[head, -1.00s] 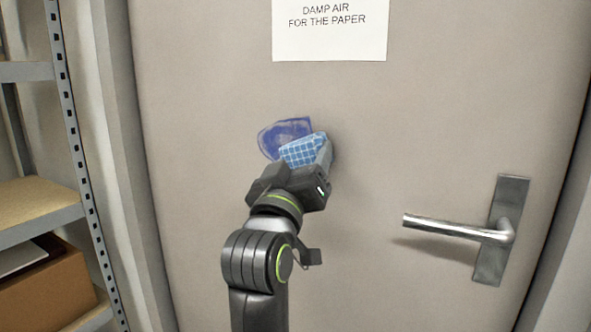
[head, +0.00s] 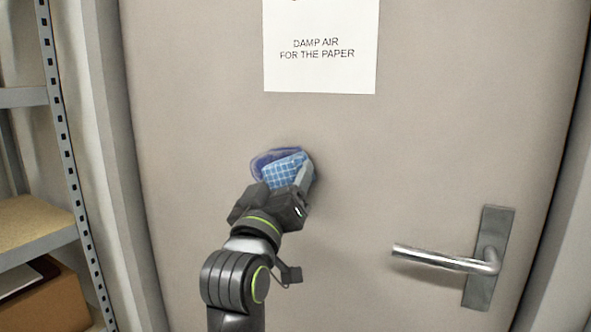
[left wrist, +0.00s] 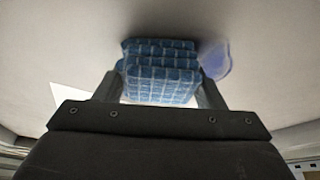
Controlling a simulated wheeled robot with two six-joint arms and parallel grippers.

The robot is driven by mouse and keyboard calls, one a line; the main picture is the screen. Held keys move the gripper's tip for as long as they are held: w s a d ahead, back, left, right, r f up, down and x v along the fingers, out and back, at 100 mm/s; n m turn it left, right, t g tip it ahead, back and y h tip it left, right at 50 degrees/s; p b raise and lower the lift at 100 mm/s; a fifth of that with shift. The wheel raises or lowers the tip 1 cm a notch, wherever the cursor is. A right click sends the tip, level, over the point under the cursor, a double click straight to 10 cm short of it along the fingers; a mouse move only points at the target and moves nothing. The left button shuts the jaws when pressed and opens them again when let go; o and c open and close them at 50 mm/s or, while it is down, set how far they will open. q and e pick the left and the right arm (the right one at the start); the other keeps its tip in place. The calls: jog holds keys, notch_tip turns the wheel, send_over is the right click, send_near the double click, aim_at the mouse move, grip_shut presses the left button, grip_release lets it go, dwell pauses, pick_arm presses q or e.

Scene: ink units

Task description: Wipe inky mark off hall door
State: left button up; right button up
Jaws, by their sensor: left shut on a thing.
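The grey hall door (head: 400,150) fills most of the head view. A blue-purple inky mark (head: 259,161) is on it below the paper sign, partly hidden behind the cloth. The mark also shows in the left wrist view (left wrist: 217,62), to the right of the cloth. My left gripper (head: 286,182) is shut on a folded blue checked cloth (head: 284,169). The cloth is at the door face, over part of the mark; it also shows between the fingers in the left wrist view (left wrist: 160,75). My right gripper is not in view.
A steel lever handle (head: 450,260) sticks out at the lower right of the door. A white paper sign (head: 320,70) is above the mark. A metal shelf rack (head: 45,240) with a cardboard box (head: 50,300) stands at the left.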

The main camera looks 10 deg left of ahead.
pick_arm(q)
jog(key=shift+w+a+p, duration=0.25)
jog(key=shift+a+p, duration=0.05)
jog(key=shift+a, duration=0.35)
jog(key=shift+w+a+r+p, duration=0.15)
jog(key=shift+a+p, duration=0.25)
jog(key=shift+p, duration=0.1)
jog(key=shift+w+a+p, duration=0.25)
jog(key=shift+a+p, duration=0.2)
jog(key=shift+a, duration=0.1)
jog(key=shift+w+a+p, duration=0.2)
jog(key=shift+a+p, duration=0.2)
jog(key=shift+a, duration=0.15)
jog(key=shift+w+a, duration=0.1)
jog(key=shift+a, duration=0.3)
